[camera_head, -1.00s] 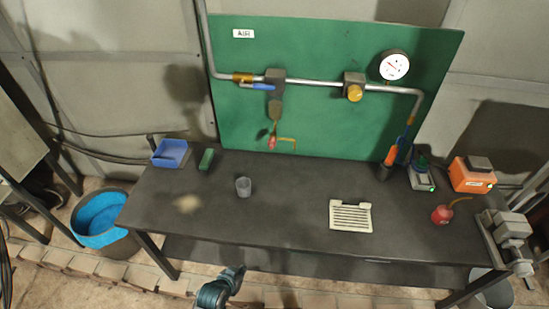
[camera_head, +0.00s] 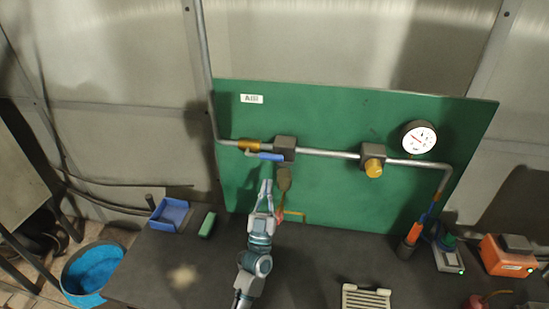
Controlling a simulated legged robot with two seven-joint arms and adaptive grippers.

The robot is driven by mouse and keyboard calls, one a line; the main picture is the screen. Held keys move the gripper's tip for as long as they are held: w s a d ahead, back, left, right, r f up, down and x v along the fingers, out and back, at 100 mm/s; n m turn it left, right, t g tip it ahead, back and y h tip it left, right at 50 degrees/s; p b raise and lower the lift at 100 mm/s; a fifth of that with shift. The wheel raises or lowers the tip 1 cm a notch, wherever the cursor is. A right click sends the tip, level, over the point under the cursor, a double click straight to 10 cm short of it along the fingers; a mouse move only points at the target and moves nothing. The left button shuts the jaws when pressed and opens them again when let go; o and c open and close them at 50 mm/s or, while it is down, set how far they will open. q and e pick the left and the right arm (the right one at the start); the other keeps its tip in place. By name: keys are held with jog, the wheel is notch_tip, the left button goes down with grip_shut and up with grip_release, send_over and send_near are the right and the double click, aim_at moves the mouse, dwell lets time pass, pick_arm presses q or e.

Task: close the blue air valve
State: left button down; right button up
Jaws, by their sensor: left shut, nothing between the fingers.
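The blue valve handle (camera_head: 264,156) sits on the pipe at the left of the green panel. It lies nearly along the pipe, beside a brass fitting (camera_head: 248,145) and a dark block (camera_head: 285,148). My left gripper (camera_head: 266,184) points up toward the handle from below in the picture, its fingers close together and empty. It appears apart from the handle; the depth between them is hard to judge. My left arm covers part of the bench. My right gripper is out of view.
The pressure gauge (camera_head: 419,138) and a yellow knob (camera_head: 374,168) are on the pipe to the right. A dark hanging part (camera_head: 284,180) is just right of my fingers. A blue bin (camera_head: 171,214) and a green block (camera_head: 208,225) stand on the bench (camera_head: 150,270).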

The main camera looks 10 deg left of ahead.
aim_at(271, 159)
pick_arm(q)
jog(key=w+r, duration=0.1)
jog(key=w, duration=0.1)
jog(key=w+r+p, duration=0.1)
jog(key=w+r, duration=0.1)
jog(key=w, duration=0.1)
jog(key=w+r+p, duration=0.1)
jog(key=w, duration=0.1)
jog(key=shift+w+a+r, duration=0.2)
jog(key=shift+w, duration=0.05)
jog(key=shift+w+f, duration=0.2)
jog(key=shift+f, duration=0.4)
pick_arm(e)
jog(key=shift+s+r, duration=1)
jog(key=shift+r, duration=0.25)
pick_arm(q)
jog(key=shift+d+f+m+h, duration=0.1)
jog(key=shift+f+m+h, duration=0.05)
jog(key=shift+m+h, duration=0.3)
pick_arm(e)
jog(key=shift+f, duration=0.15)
